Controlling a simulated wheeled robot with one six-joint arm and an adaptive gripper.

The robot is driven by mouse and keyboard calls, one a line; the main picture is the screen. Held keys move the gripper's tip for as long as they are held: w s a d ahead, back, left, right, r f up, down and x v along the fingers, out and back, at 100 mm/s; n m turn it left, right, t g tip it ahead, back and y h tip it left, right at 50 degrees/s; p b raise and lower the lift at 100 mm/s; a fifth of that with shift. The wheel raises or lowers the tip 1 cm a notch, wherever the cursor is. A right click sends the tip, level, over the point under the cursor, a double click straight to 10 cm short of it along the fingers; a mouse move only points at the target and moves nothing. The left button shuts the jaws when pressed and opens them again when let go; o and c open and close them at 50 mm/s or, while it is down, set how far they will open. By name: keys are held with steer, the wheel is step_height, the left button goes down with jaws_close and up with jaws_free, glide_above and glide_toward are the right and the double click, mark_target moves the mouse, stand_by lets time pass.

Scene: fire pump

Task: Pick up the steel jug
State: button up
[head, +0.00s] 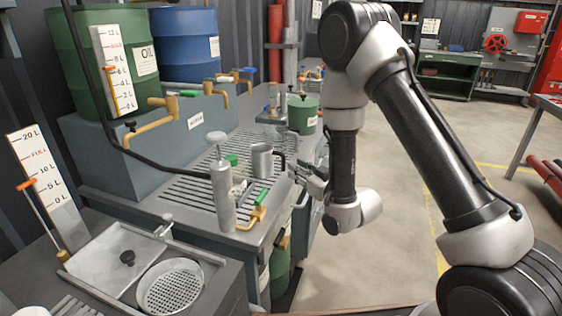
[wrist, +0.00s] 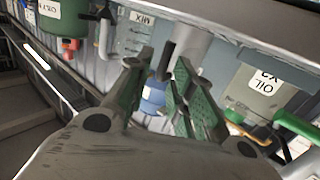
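The steel jug (head: 262,161) stands upright on the slatted grating of the bench in the head view. Its dark handle (head: 281,163) points right, towards my gripper. My gripper (head: 300,178) is just right of the jug, low beside the handle, and small in this view. In the wrist view my gripper (wrist: 164,80) shows two green-padded fingers spread apart. The grey jug body (wrist: 192,45) is beyond the fingertips, and the dark handle (wrist: 166,60) appears in the gap between them. I cannot tell whether either finger touches it.
A steel pump cylinder (head: 222,190) and a green-handled brass tap (head: 259,208) stand left and in front of the jug. A green cap (head: 231,159) lies close by. Open floor (head: 350,265) lies right of the bench.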

mark_target(283, 165)
steer(key=x, duration=0.7)
steer(key=shift+s+a+f, duration=0.15)
steer(key=shift+a+f, duration=0.2)
steer(key=shift+c, duration=0.4)
jaws_close()
